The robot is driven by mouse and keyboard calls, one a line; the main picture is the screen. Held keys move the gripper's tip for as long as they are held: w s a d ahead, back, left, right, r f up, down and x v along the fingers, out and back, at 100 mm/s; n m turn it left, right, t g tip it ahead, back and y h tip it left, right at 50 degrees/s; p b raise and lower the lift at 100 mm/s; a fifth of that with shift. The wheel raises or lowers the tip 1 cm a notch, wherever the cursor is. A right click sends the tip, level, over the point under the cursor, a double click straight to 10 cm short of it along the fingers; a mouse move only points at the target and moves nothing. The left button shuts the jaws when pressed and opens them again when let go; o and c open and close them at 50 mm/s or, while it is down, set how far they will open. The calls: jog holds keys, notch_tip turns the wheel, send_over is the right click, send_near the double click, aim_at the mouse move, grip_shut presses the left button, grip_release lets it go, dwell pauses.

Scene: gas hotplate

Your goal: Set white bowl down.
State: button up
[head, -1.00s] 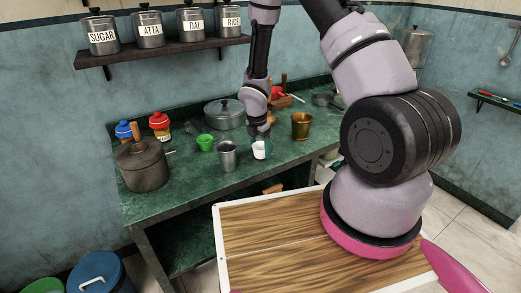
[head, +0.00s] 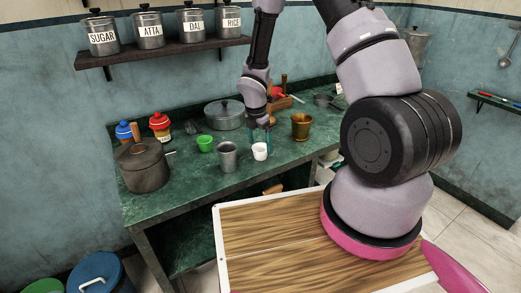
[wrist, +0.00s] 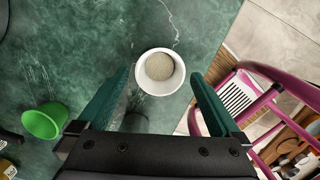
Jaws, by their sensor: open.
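The white bowl (head: 260,151) stands upright on the green counter (head: 205,180), near its front edge. In the wrist view the white bowl (wrist: 160,71) shows from above, with something pale and beige inside it. My gripper (head: 260,138) is above and just behind the bowl in the head view. In the wrist view the two green fingers of my gripper (wrist: 160,88) are spread wide on either side, apart from the bowl. Nothing is between them in their grip.
A metal cup (head: 228,157) stands left of the bowl, with a green cup (head: 205,144) behind it. A brass mortar (head: 301,127) stands to the right. A lidded pot (head: 224,115) is at the back. The counter's front edge is close to the bowl.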

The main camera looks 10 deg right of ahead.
notch_tip(320, 180, up, 9)
notch_tip(320, 180, up, 8)
jog(key=m+t, duration=0.1)
jog(key=m, duration=0.4)
send_over(258, 149)
jog(key=d, duration=0.3)
jog(key=s+d+r+m+t, duration=0.1)
jog(key=s+d+r+m, duration=0.1)
jog(key=s+r+m, duration=0.3)
jog(key=d+r+m, duration=0.1)
jog(key=r+m, duration=0.2)
jog(key=r, duration=0.4)
jog(key=s+r+m+t+y, duration=0.3)
jog(key=s+r+m+t, duration=0.1)
jog(key=s+r+m, duration=1)
jog(key=s+d+m, duration=0.1)
jog(key=s, duration=0.1)
jog(key=shift+s+r+m, duration=0.2)
jog(key=shift+s+m, duration=0.1)
jog(key=shift+m, duration=0.1)
